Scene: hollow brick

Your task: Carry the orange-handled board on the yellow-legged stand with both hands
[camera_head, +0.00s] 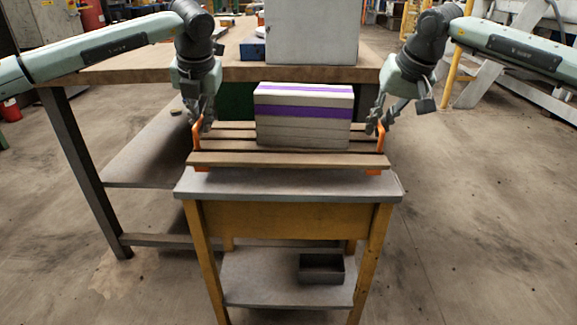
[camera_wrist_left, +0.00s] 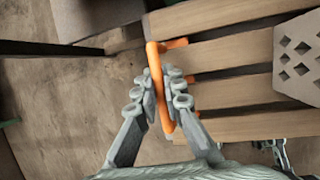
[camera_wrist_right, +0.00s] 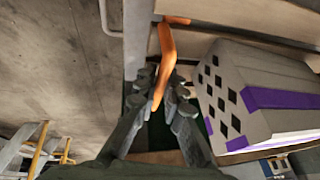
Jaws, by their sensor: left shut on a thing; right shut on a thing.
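The slatted wooden board (camera_head: 220,159) with orange handles is at the yellow-legged stand (camera_head: 290,184), level above or on its grey top; I cannot tell if they touch. A grey brick block with purple bands (camera_head: 303,115) sits on the board's middle; its hollow end shows in the right wrist view (camera_wrist_right: 222,100). My left gripper (camera_head: 203,126) is shut on the left orange handle (camera_wrist_left: 157,80), fingers on both sides of it. My right gripper (camera_head: 376,128) is shut on the right orange handle (camera_wrist_right: 166,60), its fingers around the bar.
A large wooden-topped workbench (camera_head: 130,70) stands close behind, with a grey box (camera_head: 312,32) on it. A small dark bin (camera_head: 321,268) is on the stand's lower shelf. The floor to the right (camera_head: 470,220) is open.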

